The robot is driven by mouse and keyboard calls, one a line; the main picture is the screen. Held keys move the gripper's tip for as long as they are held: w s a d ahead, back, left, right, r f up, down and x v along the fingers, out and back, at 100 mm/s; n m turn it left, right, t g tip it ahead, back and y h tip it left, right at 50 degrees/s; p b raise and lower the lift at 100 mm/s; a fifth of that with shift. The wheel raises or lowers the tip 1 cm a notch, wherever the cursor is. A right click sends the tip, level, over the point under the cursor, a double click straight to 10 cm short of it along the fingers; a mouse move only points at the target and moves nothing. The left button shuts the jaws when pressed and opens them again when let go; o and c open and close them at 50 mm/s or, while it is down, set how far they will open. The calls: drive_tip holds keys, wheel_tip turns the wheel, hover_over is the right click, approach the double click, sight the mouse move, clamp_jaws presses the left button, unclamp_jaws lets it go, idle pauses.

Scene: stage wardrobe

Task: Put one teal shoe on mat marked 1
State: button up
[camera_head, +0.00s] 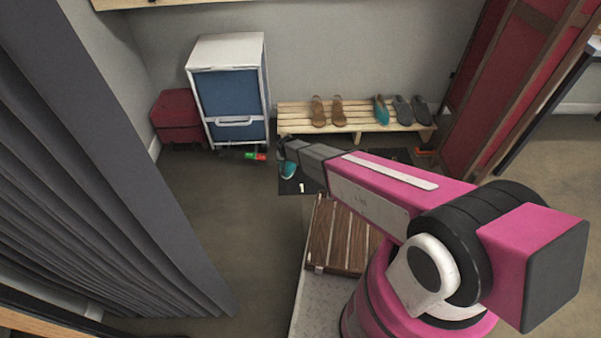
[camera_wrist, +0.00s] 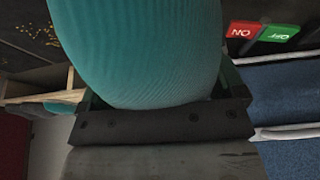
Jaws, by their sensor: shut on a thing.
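A teal shoe (camera_head: 288,170) is at the end of my arm in the head view, over the dark mat marked 1 (camera_head: 301,188). The shoe (camera_wrist: 140,50) fills the upper middle of the wrist view. My gripper (camera_wrist: 160,108) is shut on it. I cannot tell whether the shoe touches the mat. A second teal shoe (camera_head: 381,110) stands on the slatted wooden rack (camera_head: 290,117) by the back wall. My arm hides part of the mat area.
Brown shoes (camera_head: 318,112) and grey shoes (camera_head: 403,111) stand on the rack. A white and blue drawer unit (camera_head: 230,90) and a red box (camera_head: 178,118) are left of it. A red and green switch (camera_head: 255,156) lies before the unit. Grey curtains (camera_head: 90,170) hang at left.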

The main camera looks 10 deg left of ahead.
drive_tip(key=s+a+f, duration=0.3)
drive_tip(key=s+f, duration=0.1)
drive_tip(key=f, duration=0.4)
drive_tip(key=w+f, duration=0.2)
drive_tip(key=w, duration=0.1)
drive_tip(key=w+d+f, duration=0.1)
drive_tip(key=w+f, duration=0.1)
drive_tip(key=w, duration=0.2)
drive_tip(key=w+d+f, duration=0.1)
drive_tip(key=w+f, duration=0.1)
drive_tip(key=w, duration=0.2)
drive_tip(key=shift+w+f, duration=0.1)
drive_tip(key=shift+w, duration=0.05)
drive_tip(key=shift+f, duration=1.95)
drive_tip(key=shift+f, duration=0.2)
drive_tip(key=o, duration=0.8)
drive_tip(key=shift+r, duration=0.1)
